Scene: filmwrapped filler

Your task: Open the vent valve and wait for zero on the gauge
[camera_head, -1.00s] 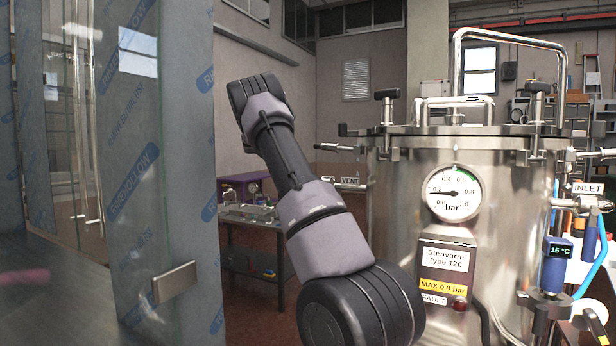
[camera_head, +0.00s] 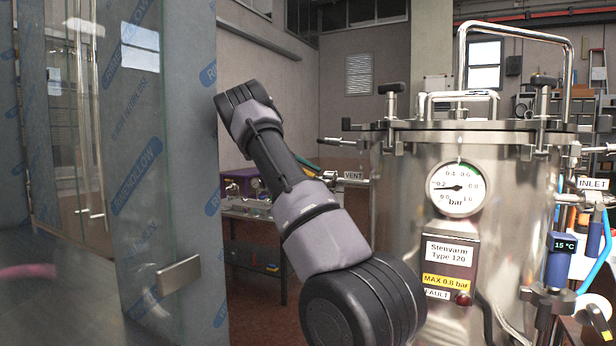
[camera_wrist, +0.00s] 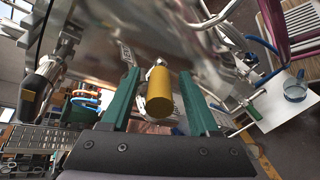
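The steel vessel (camera_head: 400,230) stands at the right in the head view. Its round gauge (camera_head: 456,188) has its needle near the 0.2 bar mark. The VENT label (camera_head: 354,175) hangs by a side pipe on the vessel's left; it also shows in the wrist view (camera_wrist: 127,53). A yellow cylindrical handle (camera_wrist: 159,96) sits on a metal fitting by that label. My gripper (camera_wrist: 160,88) is open, its green fingers on either side of the handle with visible gaps.
A glass door with film (camera_head: 160,160) and a metal handle stands close at the left. A low bench (camera_head: 250,215) is behind my arm. Clamps ring the vessel lid. The INLET label (camera_head: 592,184), blue hose and 15 °C display (camera_head: 563,246) are at the right.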

